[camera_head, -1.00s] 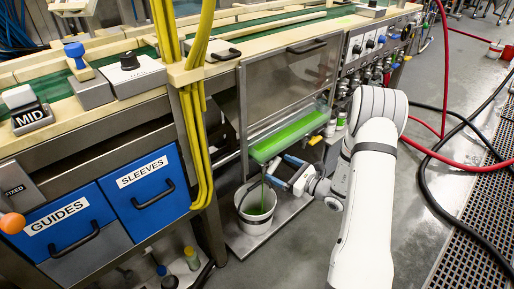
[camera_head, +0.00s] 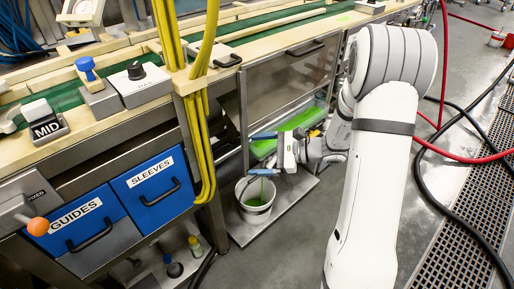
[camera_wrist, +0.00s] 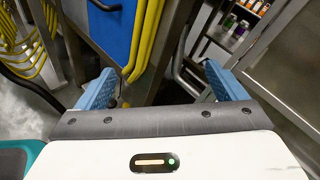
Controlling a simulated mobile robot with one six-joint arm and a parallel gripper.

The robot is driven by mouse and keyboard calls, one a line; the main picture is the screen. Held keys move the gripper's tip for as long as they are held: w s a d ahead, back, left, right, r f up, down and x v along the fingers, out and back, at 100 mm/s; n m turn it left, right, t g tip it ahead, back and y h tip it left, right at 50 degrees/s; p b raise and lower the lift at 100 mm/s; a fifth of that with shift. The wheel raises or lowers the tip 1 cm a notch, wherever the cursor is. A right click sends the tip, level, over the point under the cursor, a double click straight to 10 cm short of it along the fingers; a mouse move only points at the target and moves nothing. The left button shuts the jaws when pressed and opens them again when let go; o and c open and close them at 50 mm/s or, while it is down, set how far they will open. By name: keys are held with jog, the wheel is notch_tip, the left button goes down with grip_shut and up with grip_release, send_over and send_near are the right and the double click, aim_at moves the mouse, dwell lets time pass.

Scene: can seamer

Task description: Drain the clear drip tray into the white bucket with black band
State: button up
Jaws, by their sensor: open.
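The drip tray (camera_head: 308,119), filled with bright green liquid, sits low under the machine's clear panel in the head view. My gripper and arm hide part of it. The white bucket (camera_head: 257,214) stands on the floor plate below the tray's left end, with green liquid inside. A thin green stream runs down into the bucket. My gripper (camera_head: 262,153) is in front of the tray's left end, above the bucket, with its blue fingers pointing left. In the wrist view my gripper (camera_wrist: 160,88) is open, its fingers wide apart with nothing between them.
Yellow hoses (camera_head: 199,110) run down the machine's front left of the tray. Blue drawers (camera_head: 153,190) are farther left. Bottles (camera_head: 195,246) stand beneath them. A red hose (camera_head: 465,157) and a black hose lie on the floor at right.

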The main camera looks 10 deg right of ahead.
jog(key=shift+s+a+r+n+g+h+p, duration=0.1)
jog(key=shift+s+a+r+n+g+p, duration=0.15)
jog(key=shift+s+r, duration=0.2)
jog(key=shift+s+a+r+n+g+h+p, duration=0.1)
jog(key=shift+s+r+n+g, duration=0.2)
jog(key=shift+s+r+n, duration=0.15)
jog(key=shift+s+a+r+n+g+h+p, duration=0.15)
jog(key=shift+s+a+r+n+g, duration=0.1)
jog(key=shift+s+r, duration=0.2)
